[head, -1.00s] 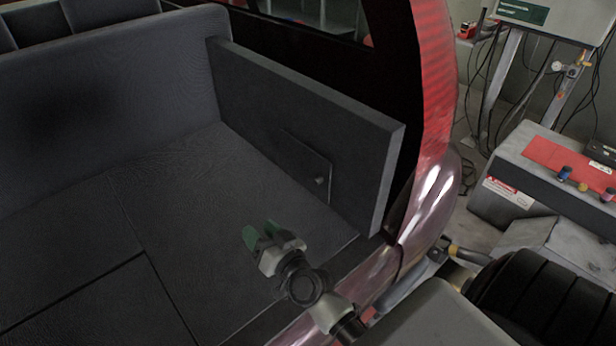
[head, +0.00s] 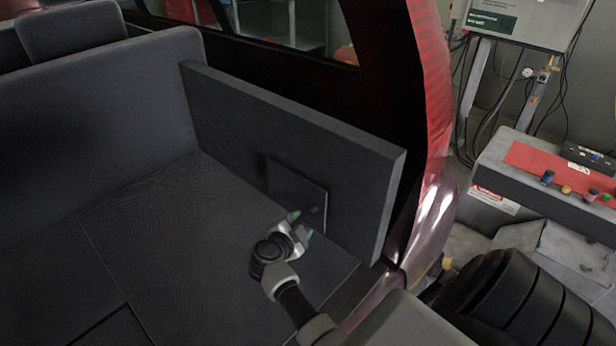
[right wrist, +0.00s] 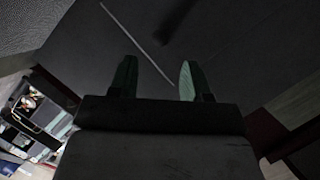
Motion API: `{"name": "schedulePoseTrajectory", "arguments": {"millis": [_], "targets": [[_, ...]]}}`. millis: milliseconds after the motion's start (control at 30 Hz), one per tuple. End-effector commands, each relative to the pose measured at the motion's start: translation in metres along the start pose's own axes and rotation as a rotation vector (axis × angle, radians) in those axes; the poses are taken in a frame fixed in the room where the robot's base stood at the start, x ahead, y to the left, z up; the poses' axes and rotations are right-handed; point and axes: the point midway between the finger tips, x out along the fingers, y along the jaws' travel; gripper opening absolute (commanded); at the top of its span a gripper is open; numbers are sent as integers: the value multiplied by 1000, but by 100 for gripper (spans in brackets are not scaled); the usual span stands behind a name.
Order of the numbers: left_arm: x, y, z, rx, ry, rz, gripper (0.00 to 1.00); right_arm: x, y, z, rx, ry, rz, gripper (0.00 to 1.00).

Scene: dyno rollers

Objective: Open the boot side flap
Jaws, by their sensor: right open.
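The boot side flap (head: 290,185) is a dark square panel on the inner side wall of the car boot. It looks shut or nearly so against the wall, with a small knob (head: 314,209) near its lower right corner. My right gripper (head: 302,225) is open and empty, with its green-tipped fingers close in front of the flap's lower edge, by the knob. I cannot tell whether it touches. In the right wrist view the two fingers (right wrist: 156,78) stand apart before a dark surface with a pale diagonal line. My left gripper is out of view.
The side wall (head: 364,190) stands up from the flat boot floor (head: 170,250), which is clear. The seat back (head: 90,120) closes the far end. The red car pillar (head: 428,90) is to the right, with a workshop bench (head: 540,175) beyond.

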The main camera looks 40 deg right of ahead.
Motion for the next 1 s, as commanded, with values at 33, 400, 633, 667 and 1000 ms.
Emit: {"name": "schedulePoseTrajectory", "arguments": {"millis": [33,400,633,667,1000], "targets": [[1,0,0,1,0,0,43,12,0,-1,-2,3,-1,48],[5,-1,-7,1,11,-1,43,60,0,0,0,0,-3,48],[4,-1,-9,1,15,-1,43,64,-1,0,1,0,-3,48],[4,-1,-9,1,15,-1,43,64,-1,0,1,0,-3,48],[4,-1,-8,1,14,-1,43,64,-1,0,1,0,-3,8]]}}
